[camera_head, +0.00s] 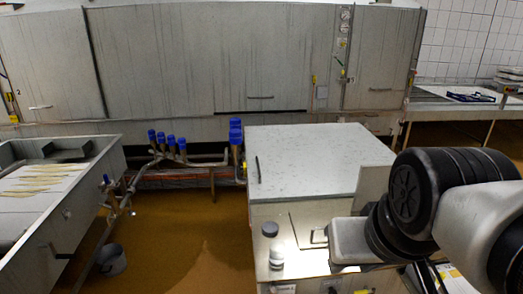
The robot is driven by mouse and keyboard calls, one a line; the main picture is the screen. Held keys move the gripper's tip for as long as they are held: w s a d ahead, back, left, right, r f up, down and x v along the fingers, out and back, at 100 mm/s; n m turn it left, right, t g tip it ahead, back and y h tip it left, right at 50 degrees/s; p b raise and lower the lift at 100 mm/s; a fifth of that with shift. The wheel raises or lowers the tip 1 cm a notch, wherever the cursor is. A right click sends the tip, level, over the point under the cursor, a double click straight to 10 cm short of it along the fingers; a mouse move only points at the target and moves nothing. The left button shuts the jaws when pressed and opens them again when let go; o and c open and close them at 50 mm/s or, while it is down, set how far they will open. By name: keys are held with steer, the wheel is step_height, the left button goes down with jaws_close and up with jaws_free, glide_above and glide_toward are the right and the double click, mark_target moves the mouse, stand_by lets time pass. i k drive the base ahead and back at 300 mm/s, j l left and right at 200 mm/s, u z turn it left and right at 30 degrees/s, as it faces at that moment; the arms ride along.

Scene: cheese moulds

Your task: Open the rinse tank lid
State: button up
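A large, flat, pale grey lid (315,158) covers the top of a box-shaped tank in the middle of the view. It lies level and closed, with a dark upright handle (257,170) near its left edge. On the lower front ledge is a smaller panel (306,230) with a small metal handle, partly hidden by my arm. My arm comes in from the right. What looks like my gripper's light grey body (350,241) hangs over the ledge, in front of the lid and apart from its handle. I cannot make out its fingers.
A white bottle with a dark cap (273,245) stands on the ledge, left of my gripper. Blue-topped valves and pipes (172,147) lie left of the tank. Brown floor (185,235) is free between.

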mark_target(323, 161)
steer(key=j+z, duration=0.35)
steer(key=j, duration=0.75)
steer(key=i+j+z, duration=0.15)
steer(key=j, duration=0.2)
steer(key=j+z, duration=0.15)
steer(key=j, duration=0.2)
steer(key=i+j+z, duration=0.1)
steer(key=j, duration=0.25)
steer(key=i+j+z, duration=0.15)
steer(key=j, duration=0.2)
steer(key=i+j+z, duration=0.15)
steer(key=j, duration=0.2)
steer(key=i+j+z, duration=0.1)
steer(key=j, duration=0.3)
steer(key=i+j+z, duration=0.1)
steer(key=j, duration=0.25)
steer(key=i+j+z, duration=0.25)
steer(key=i+j, duration=0.15)
steer(key=j, duration=0.3)
steer(key=i+j, duration=0.15)
steer(key=j, duration=0.15)
steer(key=i+j, duration=0.15)
steer(key=j, duration=0.15)
steer(key=i+j+z, duration=0.1)
steer(key=j, duration=0.2)
